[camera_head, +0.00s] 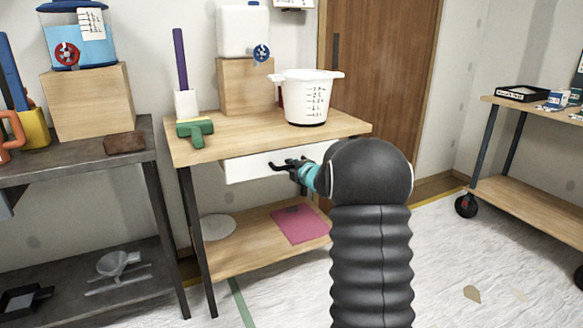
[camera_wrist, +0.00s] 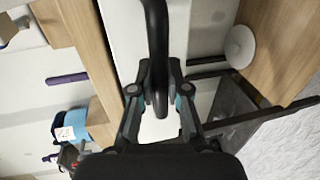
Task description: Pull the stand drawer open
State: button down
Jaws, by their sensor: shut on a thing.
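The stand drawer (camera_head: 245,167) is a white front under the wooden top of the middle stand. It also shows in the wrist view (camera_wrist: 119,35). Its dark bar handle (camera_wrist: 156,35) runs down between my fingers in the wrist view. My gripper (camera_head: 290,165) is at the drawer front and shut on the handle (camera_wrist: 160,75). In the head view my black arm hides the drawer's right part. I cannot tell how far the drawer stands out from the stand.
On the stand top (camera_head: 240,133) are a green-headed tool (camera_head: 195,130), a white measuring bucket (camera_head: 305,100) and a wooden box (camera_head: 246,87) under a white tank. The lower shelf holds a pink sheet (camera_head: 298,224). A grey table (camera_head: 75,160) stands left, a wheeled cart (camera_head: 535,185) right.

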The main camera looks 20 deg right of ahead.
jog(key=f+b+v, duration=0.2)
jog(key=v, duration=0.8)
jog(key=s+f+b+v, duration=0.1)
jog(key=f+b+v, duration=0.1)
jog(key=v, duration=0.8)
jog(key=shift+s+b, duration=0.3)
jog(key=shift+b, duration=0.25)
jog(key=shift+f, duration=0.1)
jog(key=c, duration=1.1)
grip_release()
jog(key=shift+c, duration=0.2)
jog(key=v, duration=1.2)
